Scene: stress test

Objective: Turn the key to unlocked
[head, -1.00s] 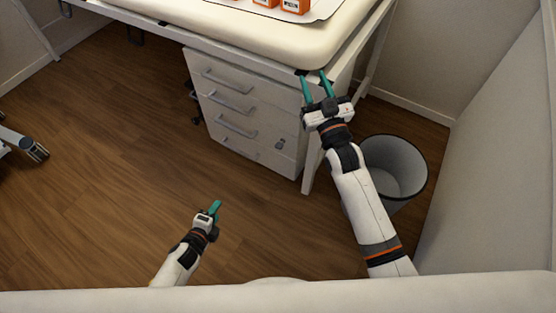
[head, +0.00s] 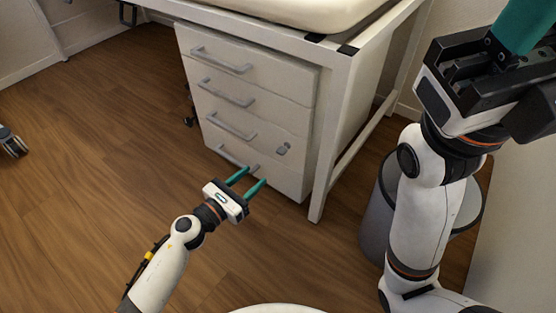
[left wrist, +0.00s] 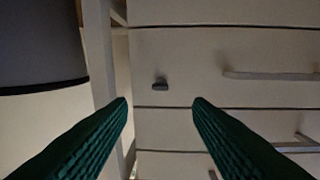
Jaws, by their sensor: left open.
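A small grey key or lock piece (head: 283,149) sits on the front of the white drawer cabinet (head: 268,127), near its right edge on a lower drawer. It also shows in the left wrist view (left wrist: 160,84), small and dark; which way it is turned I cannot tell. My left gripper (head: 255,177) is open and empty, in front of the cabinet and lower left of the key. In the left wrist view its teal fingers (left wrist: 160,100) stand apart, with the key beyond and between their tips. My right gripper (head: 510,45) is raised at the upper right, its fingers cut off by the frame.
Drawer handles (head: 226,93) stick out left of the key. A white table leg (head: 329,150) stands just right of the cabinet. A grey bin (head: 377,215) stands behind my right arm.

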